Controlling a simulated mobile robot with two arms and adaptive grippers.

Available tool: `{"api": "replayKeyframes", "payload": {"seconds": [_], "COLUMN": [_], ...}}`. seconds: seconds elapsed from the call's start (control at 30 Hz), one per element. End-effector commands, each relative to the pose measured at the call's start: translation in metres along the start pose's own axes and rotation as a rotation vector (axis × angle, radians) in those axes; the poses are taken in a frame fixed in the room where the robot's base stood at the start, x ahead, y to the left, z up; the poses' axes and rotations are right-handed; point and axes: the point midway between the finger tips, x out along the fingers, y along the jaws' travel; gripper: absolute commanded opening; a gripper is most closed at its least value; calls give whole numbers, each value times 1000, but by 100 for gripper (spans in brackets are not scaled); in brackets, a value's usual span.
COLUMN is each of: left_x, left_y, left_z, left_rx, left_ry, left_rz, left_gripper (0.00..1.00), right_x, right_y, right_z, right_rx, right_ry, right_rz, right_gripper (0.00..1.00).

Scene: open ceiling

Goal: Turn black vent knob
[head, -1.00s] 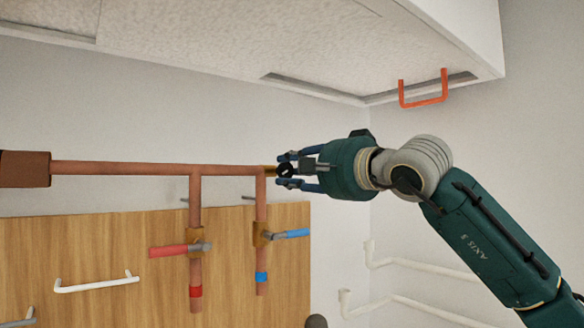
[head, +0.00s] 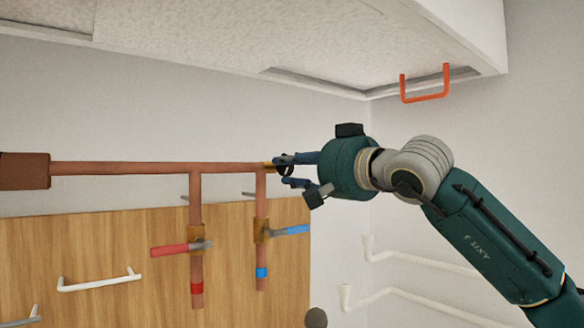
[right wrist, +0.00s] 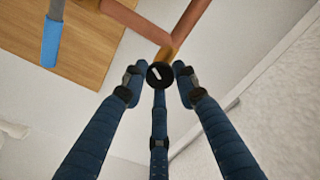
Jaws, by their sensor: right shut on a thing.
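The black vent knob (right wrist: 160,75) sits on the brass end of the copper pipe and has a pale mark on its face. In the head view the knob (head: 284,170) is small and partly covered by fingers. My right gripper (head: 285,170) reaches in from the right and is shut on the knob. In the right wrist view its blue fingers (right wrist: 160,85) surround the knob, one on each side and one below. My left gripper is not in view.
The copper pipe (head: 120,168) runs left along the wall, with branches carrying a red lever (head: 175,249) and a blue lever (head: 292,230) just below my right gripper. White pipes (head: 420,268) run along the right wall.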

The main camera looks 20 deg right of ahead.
Motion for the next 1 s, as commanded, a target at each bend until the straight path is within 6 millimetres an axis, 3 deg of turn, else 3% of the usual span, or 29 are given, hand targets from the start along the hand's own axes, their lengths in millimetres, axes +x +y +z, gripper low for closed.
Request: {"api": "replayKeyframes", "payload": {"seconds": [0.03,0.37,0.4,0.5,0.83,1.0], "left_x": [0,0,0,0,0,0], "left_y": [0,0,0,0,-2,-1], "left_z": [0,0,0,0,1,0], "left_rx": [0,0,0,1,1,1], "left_ry": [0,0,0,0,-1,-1], "left_rz": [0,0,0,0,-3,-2], "left_gripper": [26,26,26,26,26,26], "right_x": [2,2,2,2,-2,-25], "right_y": [3,3,3,3,1,1], "right_z": [7,7,7,6,2,1], "right_rx": [-3,-4,-4,-4,-4,-5], "right_ry": [-14,-15,-15,-13,-4,-2], "right_rz": [7,7,7,6,2,2], "right_gripper": [3,3,31,48,48,48]}}
